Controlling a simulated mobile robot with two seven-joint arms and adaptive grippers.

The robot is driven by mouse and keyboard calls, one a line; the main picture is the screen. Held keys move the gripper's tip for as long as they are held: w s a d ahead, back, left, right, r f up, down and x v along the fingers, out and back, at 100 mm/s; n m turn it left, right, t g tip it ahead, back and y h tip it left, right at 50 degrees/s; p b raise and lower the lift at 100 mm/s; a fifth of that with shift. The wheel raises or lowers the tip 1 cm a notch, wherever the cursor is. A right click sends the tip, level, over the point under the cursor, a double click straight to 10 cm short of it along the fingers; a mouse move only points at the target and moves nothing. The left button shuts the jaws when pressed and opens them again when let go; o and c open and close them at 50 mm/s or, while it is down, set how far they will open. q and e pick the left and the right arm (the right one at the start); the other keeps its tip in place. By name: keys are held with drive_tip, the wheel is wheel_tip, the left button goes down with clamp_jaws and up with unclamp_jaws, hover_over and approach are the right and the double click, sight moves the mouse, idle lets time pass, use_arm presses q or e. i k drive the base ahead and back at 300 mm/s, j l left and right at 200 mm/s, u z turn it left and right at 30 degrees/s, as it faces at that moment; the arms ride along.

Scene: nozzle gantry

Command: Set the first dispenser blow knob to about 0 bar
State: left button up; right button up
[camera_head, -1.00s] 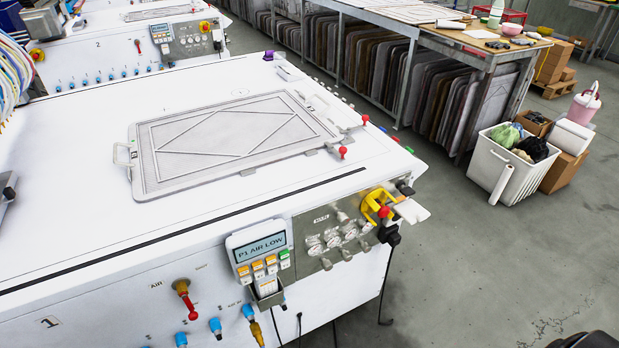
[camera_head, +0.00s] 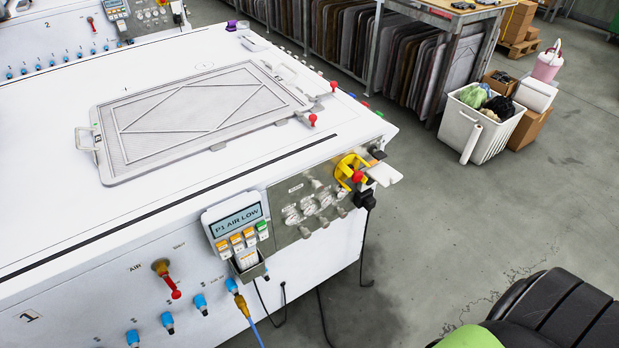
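The first machine, marked 1, has a metal panel (camera_head: 318,206) on its front right corner. The panel carries a row of small round gauges (camera_head: 308,208) with small knobs around them. Which knob is the blow knob cannot be told at this size, and the gauge readings are too small to read. Left of the panel, a display box (camera_head: 238,219) reads "P1 AIR LOW" above several coloured buttons. Neither of my grippers shows in the head view.
A red-handled air valve (camera_head: 168,279) and several blue fittings (camera_head: 201,304) sit on the machine front. Cables hang below. A white bin (camera_head: 481,128) stands right, with free grey floor before it.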

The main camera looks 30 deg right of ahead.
sight(342, 214)
drive_tip(key=z, duration=1.2)
